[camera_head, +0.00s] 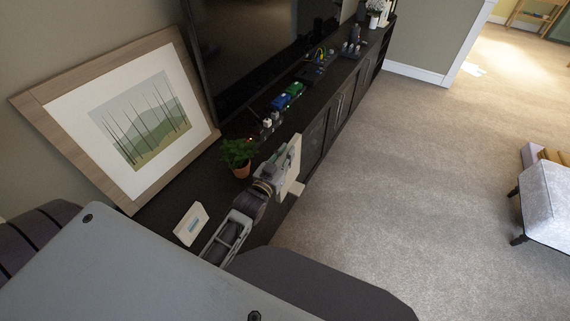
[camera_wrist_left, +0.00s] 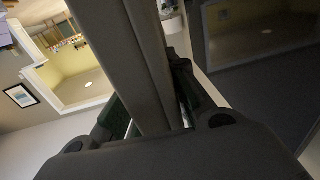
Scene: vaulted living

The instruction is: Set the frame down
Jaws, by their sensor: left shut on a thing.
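My left gripper (camera_head: 272,178) reaches out over the front edge of the dark cabinet (camera_head: 180,190) in the head view. It is shut on a pale, flat, panel-like thing, which I take to be the frame (camera_head: 292,160). The frame is held up on edge, and its picture side cannot be made out. In the left wrist view, a long dark grey slab, seen nearly edge-on, runs between the two fingers (camera_wrist_left: 150,110); this is the held frame (camera_wrist_left: 130,45) in shade. Whether it touches the cabinet is unclear. My right gripper is not in view.
A potted plant (camera_head: 239,155) stands close left of the gripper. A small white block with a blue-grey patch (camera_head: 191,223) sits nearer me. A large wooden-framed picture (camera_head: 70,110) leans on the wall. Toy cars (camera_head: 287,97) stand before the television (camera_head: 250,45). Carpet (camera_head: 400,180) lies right.

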